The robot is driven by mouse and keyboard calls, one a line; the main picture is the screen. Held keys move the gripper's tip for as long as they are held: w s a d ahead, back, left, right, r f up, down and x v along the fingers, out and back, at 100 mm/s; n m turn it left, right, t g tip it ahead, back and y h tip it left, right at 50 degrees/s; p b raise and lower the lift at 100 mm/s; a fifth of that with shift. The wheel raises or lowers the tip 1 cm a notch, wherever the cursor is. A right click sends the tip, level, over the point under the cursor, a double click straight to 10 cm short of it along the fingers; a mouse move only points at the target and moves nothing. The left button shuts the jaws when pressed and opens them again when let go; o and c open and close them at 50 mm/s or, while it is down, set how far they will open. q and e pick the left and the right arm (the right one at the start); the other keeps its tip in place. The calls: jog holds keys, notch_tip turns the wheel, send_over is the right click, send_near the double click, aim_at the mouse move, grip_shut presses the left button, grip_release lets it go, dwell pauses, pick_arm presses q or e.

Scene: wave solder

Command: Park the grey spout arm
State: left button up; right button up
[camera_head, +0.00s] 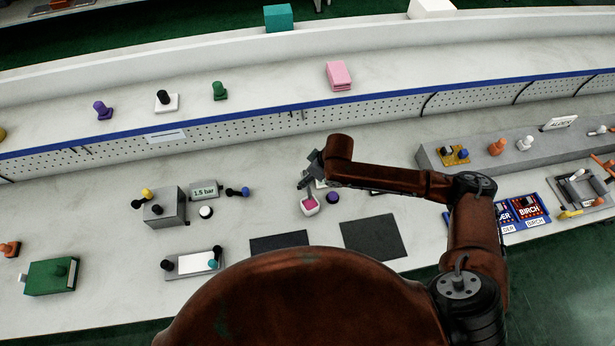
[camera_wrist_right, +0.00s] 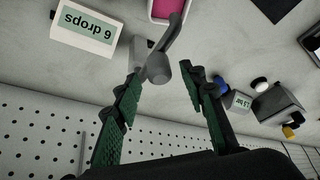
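The grey spout arm (camera_wrist_right: 168,40) shows in the right wrist view, with a rounded grey knob at its near end. Its far end overlaps the edge of a white cup with pink contents (camera_wrist_right: 166,9). In the head view the spout arm (camera_head: 305,183) is small and partly hidden by my gripper, just above the pink cup (camera_head: 310,206). My right gripper (camera_wrist_right: 165,78) is open, its green-padded fingers on either side of the knob with a gap at the right finger; contact at the left finger is unclear. My left gripper is not in view.
A "6 drops" sign (camera_wrist_right: 84,28) stands close to the left finger in the wrist view. A purple knob (camera_head: 333,197) is right of the cup. A grey box (camera_head: 165,207) and "1.5 bar" sign (camera_head: 204,191) stand left. Dark mats (camera_head: 374,238) lie in front; a pegboard wall (camera_head: 250,125) runs behind.

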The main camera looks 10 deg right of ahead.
jog(key=shift+x, duration=0.9)
jog(key=shift+c, duration=0.2)
grip_shut()
